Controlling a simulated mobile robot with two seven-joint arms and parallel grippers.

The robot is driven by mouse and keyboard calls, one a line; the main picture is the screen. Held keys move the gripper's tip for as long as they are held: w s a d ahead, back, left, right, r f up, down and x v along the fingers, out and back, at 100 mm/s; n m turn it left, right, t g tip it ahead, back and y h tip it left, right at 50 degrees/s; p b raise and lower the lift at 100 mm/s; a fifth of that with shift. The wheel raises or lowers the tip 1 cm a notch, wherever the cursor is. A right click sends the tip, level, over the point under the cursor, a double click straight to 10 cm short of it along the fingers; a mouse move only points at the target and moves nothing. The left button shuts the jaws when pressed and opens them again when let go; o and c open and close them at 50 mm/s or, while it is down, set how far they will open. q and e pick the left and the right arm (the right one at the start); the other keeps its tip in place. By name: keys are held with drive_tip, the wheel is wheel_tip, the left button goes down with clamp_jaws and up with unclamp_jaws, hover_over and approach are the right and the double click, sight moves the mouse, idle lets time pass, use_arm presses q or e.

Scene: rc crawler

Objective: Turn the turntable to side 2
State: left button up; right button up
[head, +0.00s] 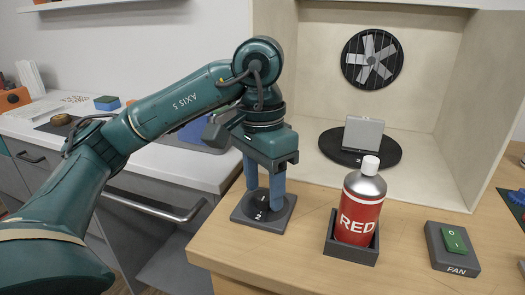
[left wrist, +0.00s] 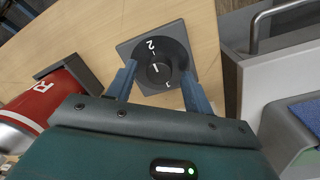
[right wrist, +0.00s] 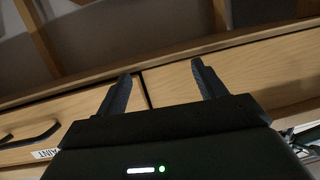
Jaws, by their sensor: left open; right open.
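The turntable (head: 335,148) is a black disc on the floor of the pale booth, with a grey box-like part (head: 363,133) standing on it and a small white mark on its front. A dark dial (head: 263,216) on a square grey base sits at the counter's front left edge, with white marks including 1 and 2. It also shows in the left wrist view (left wrist: 160,70). My left gripper (head: 264,195) is open, pointing down, its blue fingers on opposite sides of the dial; I cannot tell whether they touch it. My right gripper (right wrist: 162,70) is open and empty, facing wooden drawer fronts.
A red spray can (head: 361,205) labelled RED stands in a dark holder (head: 351,245) right of the dial. A FAN switch (head: 453,248) with a green rocker is farther right. A fan (head: 372,60) is on the booth's back wall. A white counter (head: 180,150) lies left.

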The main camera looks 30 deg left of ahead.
use_arm(q)
wheel_tip(320, 180, up, 8)
drive_tip(key=p, duration=0.3)
wheel_tip(320, 180, up, 4)
drive_tip(key=p, duration=0.2)
hover_over(262, 194)
drive_tip(key=shift+a+r, duration=0.1)
drive_tip(key=shift+r, duration=0.05)
use_arm(e)
wheel_tip(262, 194, up, 2)
drive_tip(key=shift+w+r+m, duration=0.1)
drive_tip(key=shift+m, duration=0.5)
